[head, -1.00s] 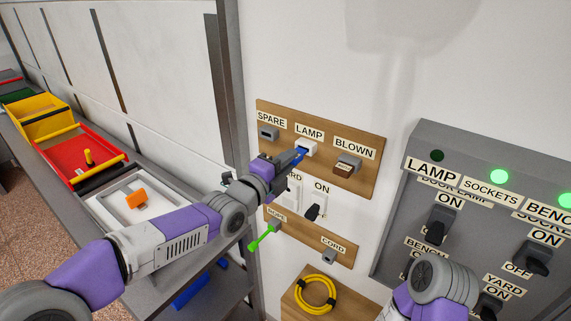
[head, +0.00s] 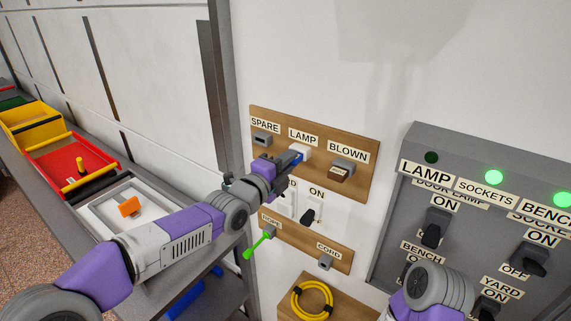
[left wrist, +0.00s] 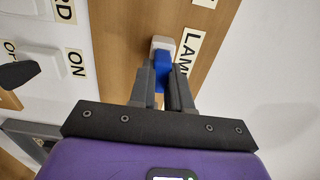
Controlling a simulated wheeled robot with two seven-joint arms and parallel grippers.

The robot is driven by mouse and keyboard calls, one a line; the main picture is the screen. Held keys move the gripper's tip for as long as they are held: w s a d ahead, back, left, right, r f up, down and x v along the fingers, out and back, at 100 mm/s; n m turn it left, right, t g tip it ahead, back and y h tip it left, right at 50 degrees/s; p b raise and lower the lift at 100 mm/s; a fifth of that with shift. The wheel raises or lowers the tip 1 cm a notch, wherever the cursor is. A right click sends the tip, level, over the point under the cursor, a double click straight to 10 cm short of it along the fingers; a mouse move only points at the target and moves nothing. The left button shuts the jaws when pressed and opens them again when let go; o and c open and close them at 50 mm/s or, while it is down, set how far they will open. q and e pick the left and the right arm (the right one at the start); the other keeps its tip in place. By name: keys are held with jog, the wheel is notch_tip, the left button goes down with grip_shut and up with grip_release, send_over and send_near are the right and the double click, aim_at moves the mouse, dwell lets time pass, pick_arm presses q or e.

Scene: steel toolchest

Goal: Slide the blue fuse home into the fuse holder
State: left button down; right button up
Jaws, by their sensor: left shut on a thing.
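The blue fuse (head: 298,158) is between the fingers of my left gripper (head: 292,163), at the white fuse holder (head: 304,150) under the LAMP label. In the left wrist view, my left gripper (left wrist: 162,82) is shut on the blue fuse (left wrist: 160,62), whose far end meets the white holder (left wrist: 163,44). The fingers hide part of the fuse, and I cannot tell how deep it sits. My right gripper is not in view; only part of my right arm shows at the lower right of the head view.
The SPARE holder (head: 262,140) is left of the LAMP holder, and the BLOWN holder (head: 341,170) with a brown fuse is right. Switches (head: 311,213) and a green-handled item (head: 256,244) are below. On the grey panel, the LAMP light (head: 432,157) is dark; SOCKETS (head: 494,177) glows green.

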pick_arm(q)
jog(key=c, duration=1)
grip_release()
jog(key=v, duration=0.7)
jog(key=shift+s+a, duration=0.2)
jog(key=shift+s, duration=0.05)
jog(key=s+a+f+n+g+y, duration=0.15)
jog(key=f+n, duration=0.35)
jog(key=f, duration=0.6)
jog(key=a+f+n+g+y, duration=0.15)
jog(key=f+n, duration=0.35)
jog(key=f, duration=0.6)
jog(key=s+f+n+g+y, duration=0.1)
jog(key=f+n+g, duration=0.25)
jog(key=f, duration=0.75)
jog(key=s+a+f+n+g+y, duration=0.1)
jog(key=s+a+f+n+g, duration=0.1)
jog(key=s+f+n+g, duration=0.2)
jog(key=s+a+f+n+g+y+b, duration=0.1)
jog(key=s+f+n, duration=0.9)
jog(key=s+f, duration=1)
jog(key=a+g, duration=0.1)
jog(key=g, duration=0.1)
jog(key=shift+s+g, duration=0.35)
